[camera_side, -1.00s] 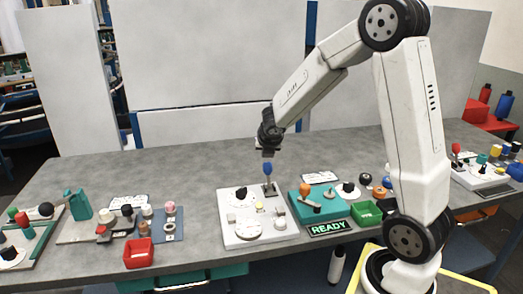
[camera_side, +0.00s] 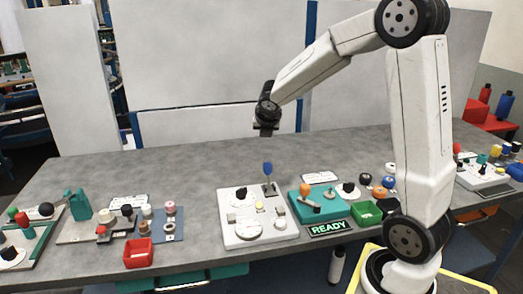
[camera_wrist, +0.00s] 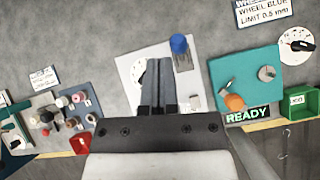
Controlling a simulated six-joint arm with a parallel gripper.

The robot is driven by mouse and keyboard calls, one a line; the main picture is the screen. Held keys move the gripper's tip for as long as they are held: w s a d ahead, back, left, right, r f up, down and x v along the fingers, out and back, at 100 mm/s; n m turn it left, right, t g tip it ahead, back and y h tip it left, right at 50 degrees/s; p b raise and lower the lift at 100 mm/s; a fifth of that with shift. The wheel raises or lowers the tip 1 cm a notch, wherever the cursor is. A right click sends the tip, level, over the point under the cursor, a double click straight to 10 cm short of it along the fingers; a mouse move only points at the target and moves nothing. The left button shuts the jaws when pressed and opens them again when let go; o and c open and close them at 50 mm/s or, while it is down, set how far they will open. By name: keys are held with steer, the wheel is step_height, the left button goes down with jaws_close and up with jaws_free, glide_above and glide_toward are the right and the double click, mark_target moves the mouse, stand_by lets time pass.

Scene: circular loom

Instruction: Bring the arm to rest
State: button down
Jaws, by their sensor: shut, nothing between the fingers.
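My gripper (camera_side: 266,131) hangs above the bench, pointing down, shut and empty. In the wrist view its fingers (camera_wrist: 157,92) are together over the white panel. The white panel (camera_side: 236,233) carries a blue-topped lever (camera_side: 268,170), dials and knobs. My gripper is above the blue lever and apart from it. The lever's blue top also shows in the wrist view (camera_wrist: 179,45). Part of the white panel is hidden behind my gripper in the wrist view.
A teal panel (camera_side: 328,215) with an orange knob (camera_side: 305,188) stands right of the white panel, beside a READY sign (camera_side: 330,227) and a green bin (camera_side: 367,213). A red bin (camera_side: 138,253) and several small parts are at left. The bench behind is clear.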

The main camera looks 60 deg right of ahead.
steer(key=s+a+f+m+g+y, duration=0.1)
steer(key=s+a+f+m+y, duration=0.1)
steer(key=a+m, duration=0.5)
steer(key=s+a+f+m+y, duration=0.2)
steer(key=s+a+f+m, duration=0.3)
steer(key=s+a+m, duration=0.2)
steer(key=s+a+f+m+g+y, duration=0.1)
steer(key=s+a+f+m, duration=0.3)
steer(key=a+m, duration=0.3)
steer(key=shift+s+a+m+g+y, duration=0.35)
steer(key=shift+s+m, duration=0.4)
steer(key=shift+m, duration=1.05)
